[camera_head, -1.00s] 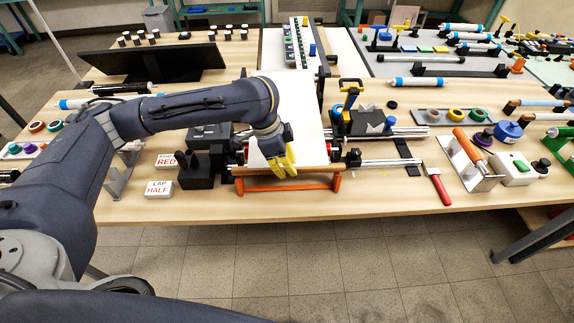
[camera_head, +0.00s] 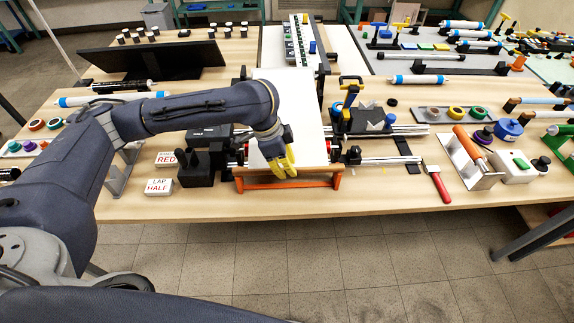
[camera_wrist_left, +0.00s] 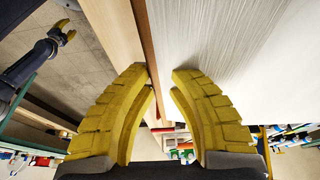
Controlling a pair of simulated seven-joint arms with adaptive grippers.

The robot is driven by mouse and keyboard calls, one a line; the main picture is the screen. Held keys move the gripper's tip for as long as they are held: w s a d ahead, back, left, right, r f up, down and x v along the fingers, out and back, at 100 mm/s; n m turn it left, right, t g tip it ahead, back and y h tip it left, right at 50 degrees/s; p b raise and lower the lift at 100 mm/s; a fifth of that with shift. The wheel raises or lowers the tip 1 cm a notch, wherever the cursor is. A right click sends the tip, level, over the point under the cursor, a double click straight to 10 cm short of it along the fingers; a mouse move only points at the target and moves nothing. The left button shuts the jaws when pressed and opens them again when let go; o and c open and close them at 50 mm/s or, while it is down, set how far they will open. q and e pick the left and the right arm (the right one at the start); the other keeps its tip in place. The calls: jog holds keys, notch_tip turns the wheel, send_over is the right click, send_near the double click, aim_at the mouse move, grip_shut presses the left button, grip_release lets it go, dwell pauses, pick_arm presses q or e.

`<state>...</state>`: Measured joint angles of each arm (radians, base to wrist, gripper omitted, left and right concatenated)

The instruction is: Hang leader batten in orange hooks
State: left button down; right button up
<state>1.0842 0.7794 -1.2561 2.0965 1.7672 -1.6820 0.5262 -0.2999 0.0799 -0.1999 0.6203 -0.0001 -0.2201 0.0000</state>
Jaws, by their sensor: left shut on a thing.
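The leader batten (camera_head: 312,170) is a thin brown wooden strip along the front edge of the white sheet (camera_head: 300,105). In the left wrist view the batten (camera_wrist_left: 146,40) runs beside the sheet (camera_wrist_left: 215,35) and down between my yellow fingers. My left gripper (camera_head: 283,168) is shut on the batten near its middle; its fingers also show in the left wrist view (camera_wrist_left: 160,80). An orange bar with short upturned ends, the hooks (camera_head: 287,185), lies just below and in front of the batten. I cannot tell whether the batten rests in them. My right gripper (camera_wrist_left: 64,32) appears open and empty, far off.
A black block fixture (camera_head: 197,168) and white label blocks (camera_head: 158,187) stand left of the batten. Metal rails (camera_head: 385,160) and a red-handled tool (camera_head: 438,184) lie to the right. The table's front edge is close; open floor lies beyond it.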

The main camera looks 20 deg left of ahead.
pick_arm(q)
jog(key=shift+f, duration=0.1)
jog(key=c, duration=1.3)
grip_release()
jog(key=shift+v, duration=5.95)
